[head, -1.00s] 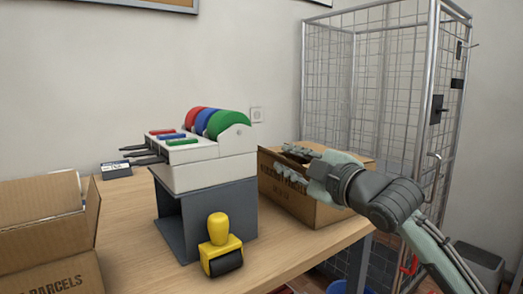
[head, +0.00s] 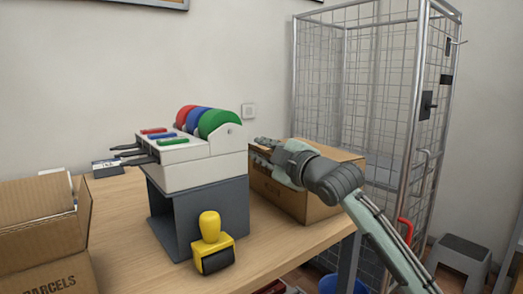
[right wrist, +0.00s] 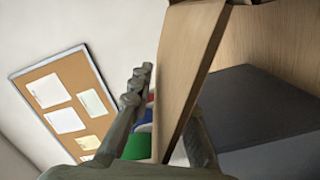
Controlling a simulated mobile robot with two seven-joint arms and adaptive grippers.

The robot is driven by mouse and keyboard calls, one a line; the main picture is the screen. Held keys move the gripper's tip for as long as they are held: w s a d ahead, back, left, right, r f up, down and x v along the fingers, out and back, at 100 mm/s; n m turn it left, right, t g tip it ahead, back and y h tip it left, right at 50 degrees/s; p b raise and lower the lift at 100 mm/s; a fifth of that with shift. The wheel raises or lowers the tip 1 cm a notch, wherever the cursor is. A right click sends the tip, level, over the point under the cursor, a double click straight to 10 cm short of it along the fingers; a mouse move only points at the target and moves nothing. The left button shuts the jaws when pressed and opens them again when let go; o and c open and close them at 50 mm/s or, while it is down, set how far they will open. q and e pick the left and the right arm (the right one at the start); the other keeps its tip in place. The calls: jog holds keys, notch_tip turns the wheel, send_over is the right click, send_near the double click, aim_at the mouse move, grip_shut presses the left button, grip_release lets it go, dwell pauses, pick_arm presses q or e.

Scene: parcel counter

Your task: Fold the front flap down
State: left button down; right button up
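The brown cardboard box (head: 292,203) stands at the right end of the table, with dark print on its near side. A cardboard flap (right wrist: 190,70) stands out edge-on in the right wrist view and passes between the fingers of my right gripper (right wrist: 165,100). A gap shows between the left finger and the flap; the other finger is close to it, contact unclear. In the head view my right gripper (head: 259,149) is at the box's upper left edge, fingers apart. The arm hides part of the box top. My left gripper is not in view.
A machine with red, blue and green discs (head: 205,160) on a dark stand is close left of the gripper. A yellow-handled stamp (head: 212,245) stands in front. Another open box (head: 45,240) is at left, a wire cage (head: 375,110) behind right.

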grip_shut()
jog(key=shift+r, duration=0.1)
jog(key=m, duration=0.1)
jog(key=d+r+m, duration=0.1)
jog(key=m, duration=0.1)
jog(key=shift+w+r, duration=0.25)
jog(key=shift+w, duration=0.05)
jog(key=shift+w+d+r+m, duration=0.3)
jog(key=shift+d+m, duration=0.2)
jog(key=shift+m, duration=0.5)
jog(key=shift+w+d+r+m, duration=0.2)
jog(key=shift+d+r+m, duration=0.2)
jog(key=shift+m, duration=0.6)
